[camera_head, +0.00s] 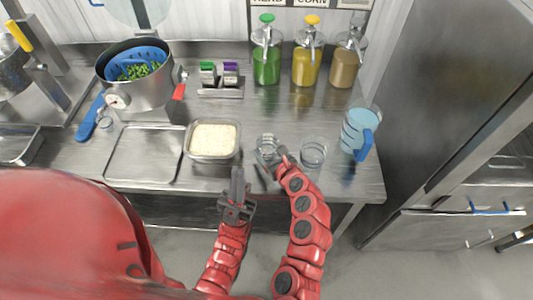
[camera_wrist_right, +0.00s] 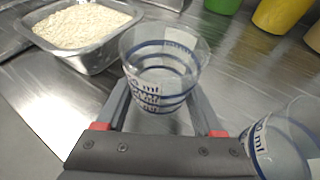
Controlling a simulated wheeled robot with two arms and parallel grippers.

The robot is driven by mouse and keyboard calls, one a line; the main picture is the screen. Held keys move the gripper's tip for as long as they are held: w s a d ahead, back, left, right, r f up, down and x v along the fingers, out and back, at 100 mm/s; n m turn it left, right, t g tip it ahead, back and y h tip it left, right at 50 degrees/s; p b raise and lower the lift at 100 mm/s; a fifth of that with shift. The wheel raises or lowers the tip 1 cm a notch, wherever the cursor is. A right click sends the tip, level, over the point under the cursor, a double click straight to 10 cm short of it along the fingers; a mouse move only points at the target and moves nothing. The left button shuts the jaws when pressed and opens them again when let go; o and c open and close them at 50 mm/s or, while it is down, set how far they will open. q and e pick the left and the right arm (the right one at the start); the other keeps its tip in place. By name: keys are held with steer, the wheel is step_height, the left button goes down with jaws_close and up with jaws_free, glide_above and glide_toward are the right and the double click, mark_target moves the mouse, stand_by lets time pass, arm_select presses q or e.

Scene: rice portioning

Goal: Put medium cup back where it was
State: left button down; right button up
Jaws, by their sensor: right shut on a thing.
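My right gripper (camera_head: 279,156) is shut on a clear cup (camera_head: 265,143) with blue measuring lines, beside the rice pan on the steel counter. In the right wrist view the cup (camera_wrist_right: 165,62) sits upright between the two fingers (camera_wrist_right: 160,118) and looks empty. Whether its base touches the counter is unclear. A second clear cup (camera_head: 313,153) stands to the right; part of it shows in the right wrist view (camera_wrist_right: 282,142). Neither cup's size label is readable. My left gripper (camera_head: 238,182) is at the counter's front edge, below the rice pan, its fingers close together or seen edge-on.
The rice pan (camera_head: 213,159) is left of the held cup. A blue-handled pitcher (camera_head: 355,130) stands at right. Sauce dispensers (camera_head: 305,65) line the back. A flat tray (camera_head: 145,153) and a pot (camera_head: 148,92) are at left. Bare counter lies behind the cups.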

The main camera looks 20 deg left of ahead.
steer(key=shift+a+f, duration=0.1)
steer(key=shift+f, duration=0.9)
steer(key=shift+f, duration=0.15)
steer(key=o, duration=1.6)
steer(key=shift+c, duration=0.2)
steer(key=shift+r, duration=0.2)
steer(key=b+v, duration=0.1)
steer(key=v, duration=1.1)
steer(key=shift+b, duration=0.35)
steer(key=shift+f, duration=0.1)
